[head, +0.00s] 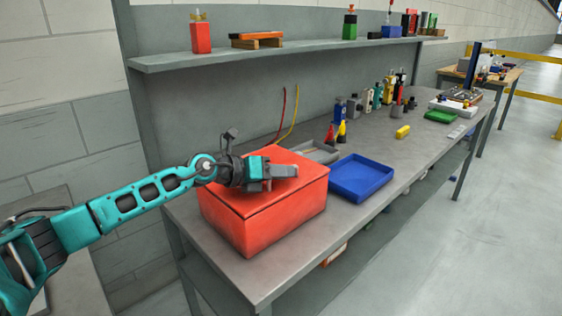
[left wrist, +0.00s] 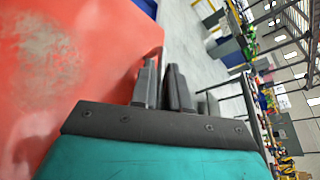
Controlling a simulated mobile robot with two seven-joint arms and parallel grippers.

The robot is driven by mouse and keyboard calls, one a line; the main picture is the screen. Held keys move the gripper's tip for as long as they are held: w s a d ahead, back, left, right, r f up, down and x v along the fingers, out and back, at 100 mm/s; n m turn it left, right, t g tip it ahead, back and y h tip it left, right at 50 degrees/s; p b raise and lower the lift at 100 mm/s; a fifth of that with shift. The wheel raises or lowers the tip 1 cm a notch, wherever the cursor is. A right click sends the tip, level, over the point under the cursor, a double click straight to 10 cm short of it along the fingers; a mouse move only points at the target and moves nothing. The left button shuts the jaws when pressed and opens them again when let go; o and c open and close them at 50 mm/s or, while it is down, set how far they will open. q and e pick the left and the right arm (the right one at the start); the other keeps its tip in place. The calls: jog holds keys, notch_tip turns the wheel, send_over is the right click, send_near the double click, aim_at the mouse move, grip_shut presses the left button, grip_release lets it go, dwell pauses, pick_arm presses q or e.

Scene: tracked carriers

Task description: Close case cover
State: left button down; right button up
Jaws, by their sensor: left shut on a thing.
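The red-orange case (head: 250,232) stands on the near end of the grey workbench. Its cover (head: 226,188) lies over the top, with a thin seam visible below its edge. The cover's worn red surface also fills the left of the left wrist view (left wrist: 60,60). My left gripper (head: 290,171) reaches across the top of the cover, its fingers near the far right edge. In the left wrist view its two dark fingers (left wrist: 162,88) are close together by the red edge. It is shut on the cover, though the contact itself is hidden. My right gripper is out of view.
A blue tray (head: 361,178) sits right of the case, with a grey tray (head: 318,152) behind it. Red and yellow cables rise behind the case. Red and yellow cones, bottles and a yellow block (head: 403,132) stand farther along. A shelf (head: 275,50) runs above the bench.

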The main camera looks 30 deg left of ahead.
pick_arm(q)
jog(key=shift+d+f, duration=0.1)
jog(key=shift+f, duration=0.25)
jog(key=shift+s+f, duration=0.1)
jog(key=shift+f, duration=0.05)
jog(key=c, duration=1.5)
grip_release()
